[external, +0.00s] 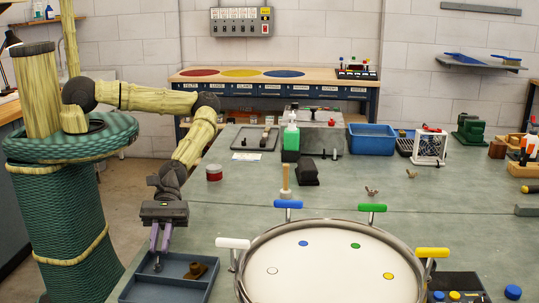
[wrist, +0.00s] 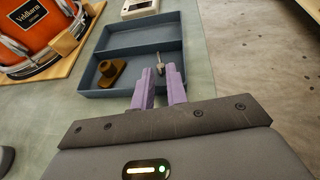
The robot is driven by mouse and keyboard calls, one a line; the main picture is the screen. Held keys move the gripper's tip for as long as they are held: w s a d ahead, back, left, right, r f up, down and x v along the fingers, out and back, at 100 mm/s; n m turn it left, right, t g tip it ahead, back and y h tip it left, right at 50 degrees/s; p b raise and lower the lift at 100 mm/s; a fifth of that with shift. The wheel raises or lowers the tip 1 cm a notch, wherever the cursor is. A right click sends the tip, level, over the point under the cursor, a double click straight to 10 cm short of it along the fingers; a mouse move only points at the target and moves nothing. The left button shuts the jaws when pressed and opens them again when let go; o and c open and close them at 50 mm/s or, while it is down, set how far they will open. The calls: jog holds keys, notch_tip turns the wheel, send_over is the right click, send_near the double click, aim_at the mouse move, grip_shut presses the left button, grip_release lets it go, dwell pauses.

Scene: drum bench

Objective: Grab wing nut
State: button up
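My gripper (external: 160,248) points down over the blue-grey two-part tray (external: 137,292) at the front left of the bench. On the bench, a small winged grey-brown piece (external: 370,192) and a similar tan one (external: 411,174) look like wing nuts.
A large drum (external: 325,270) with coloured lug handles stands right of the tray. A blue bin (external: 372,140) is farther back. The bench between jar and tray is clear.

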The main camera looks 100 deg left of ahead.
aim_at(156, 266)
jog(key=shift+d, duration=0.35)
jog(key=p+x, duration=0.2)
jog(key=x, duration=0.2)
jog(key=shift+w+d+f, duration=0.15)
jog(key=shift+d, duration=0.1)
jog(key=shift+c, duration=0.4)
grip_shut()
notch_tip(156, 266, up, 10)
jog(key=b, duration=0.1)
